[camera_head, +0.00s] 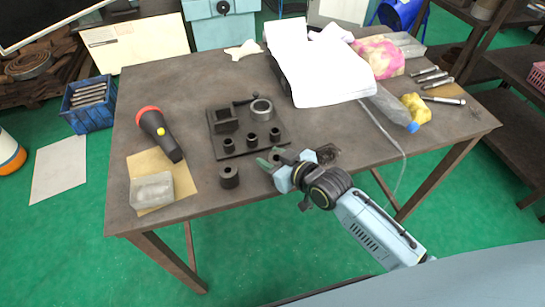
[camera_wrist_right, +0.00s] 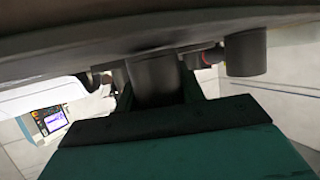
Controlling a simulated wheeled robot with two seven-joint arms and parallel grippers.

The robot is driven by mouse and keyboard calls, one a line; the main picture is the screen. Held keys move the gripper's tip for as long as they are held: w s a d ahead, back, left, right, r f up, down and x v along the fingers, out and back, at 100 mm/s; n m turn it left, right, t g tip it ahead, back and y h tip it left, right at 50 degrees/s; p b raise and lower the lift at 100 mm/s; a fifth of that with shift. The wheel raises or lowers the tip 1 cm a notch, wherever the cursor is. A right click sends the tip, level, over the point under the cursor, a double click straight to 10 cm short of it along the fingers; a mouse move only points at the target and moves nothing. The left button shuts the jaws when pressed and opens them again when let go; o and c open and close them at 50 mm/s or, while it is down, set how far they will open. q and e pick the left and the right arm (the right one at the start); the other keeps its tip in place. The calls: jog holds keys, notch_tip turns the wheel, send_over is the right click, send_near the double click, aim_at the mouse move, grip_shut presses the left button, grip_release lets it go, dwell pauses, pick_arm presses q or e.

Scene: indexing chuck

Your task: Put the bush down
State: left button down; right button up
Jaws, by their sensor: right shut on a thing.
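My right gripper (camera_head: 279,159) is at the front of the table, just in front of the dark fixture plate (camera_head: 240,154). It is shut on a dark grey bush, mostly hidden by the fingers in the head view. In the right wrist view the held bush (camera_wrist_right: 153,80) shows between the green fingers, close to the tabletop; I cannot tell whether it touches. Another dark bush (camera_head: 229,177) stands on the table left of the gripper, and a bush also shows in the wrist view (camera_wrist_right: 245,53). Several round parts stand on the plate. My left gripper is not in view.
A flashlight (camera_head: 158,132) and a clear block (camera_head: 152,190) on brown card lie at the left. Bare table lies around the free bush.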

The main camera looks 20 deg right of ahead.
jog(key=shift+f, duration=0.1)
jog(key=o, duration=1.3)
jog(key=shift+f, duration=0.1)
jog(key=shift+c, duration=0.2)
